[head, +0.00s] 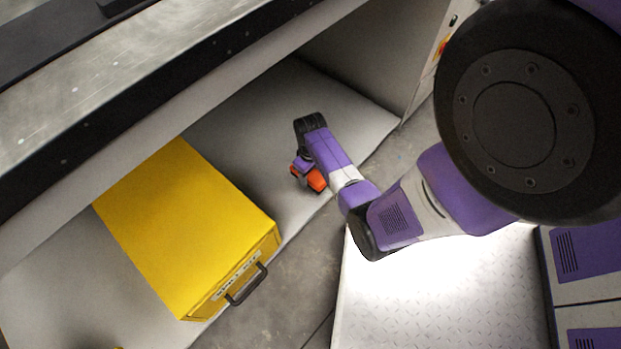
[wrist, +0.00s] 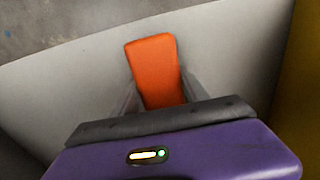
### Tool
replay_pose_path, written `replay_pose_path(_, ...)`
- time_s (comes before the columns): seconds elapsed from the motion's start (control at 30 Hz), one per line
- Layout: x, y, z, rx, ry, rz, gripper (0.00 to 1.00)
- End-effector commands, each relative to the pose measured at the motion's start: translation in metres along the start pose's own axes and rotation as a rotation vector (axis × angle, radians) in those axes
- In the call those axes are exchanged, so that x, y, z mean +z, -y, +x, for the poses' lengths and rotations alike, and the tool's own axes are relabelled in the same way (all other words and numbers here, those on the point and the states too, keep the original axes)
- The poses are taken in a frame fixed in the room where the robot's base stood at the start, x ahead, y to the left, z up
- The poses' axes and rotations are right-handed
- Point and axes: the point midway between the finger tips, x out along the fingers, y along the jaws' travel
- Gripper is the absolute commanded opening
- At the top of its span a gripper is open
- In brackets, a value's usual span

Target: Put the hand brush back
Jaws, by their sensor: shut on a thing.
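My gripper (wrist: 160,95) is shut on an orange block-like thing, which I take to be the hand brush (wrist: 155,68). In the wrist view its flat orange face shows between the two grey fingers, and its lower end is hidden by the gripper body. In the head view the orange hand brush (head: 316,180) shows beside the purple wrist, over the grey shelf floor (head: 265,130). I cannot tell whether it touches the shelf. No bristles show.
A yellow box (head: 185,230) with a dark handle and a label stands on the shelf to the left of my gripper. A grey side wall (head: 385,50) closes the shelf at the right. A metal worktop (head: 120,75) overhangs it. Bare shelf lies around my gripper.

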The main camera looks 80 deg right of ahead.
Motion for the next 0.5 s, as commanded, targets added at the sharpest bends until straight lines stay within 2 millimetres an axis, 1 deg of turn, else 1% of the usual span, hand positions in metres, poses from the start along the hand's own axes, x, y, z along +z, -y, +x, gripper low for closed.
replay_pose_path(0.03,-0.0001,-0.0003,0.0125,0.000,0.000,0.001,0.01)
replay_pose_path(0.1,-0.0003,-0.0004,0.0171,0.000,0.000,0.001,0.01)
replay_pose_path(0.33,-0.0004,-0.0004,0.0154,0.000,-0.001,0.001,0.01)
replay_pose_path(0.47,-0.0004,-0.0002,0.0185,0.000,0.000,0.000,0.01)
replay_pose_path(0.5,-0.0003,-0.0002,0.0190,0.000,0.000,0.000,0.54)
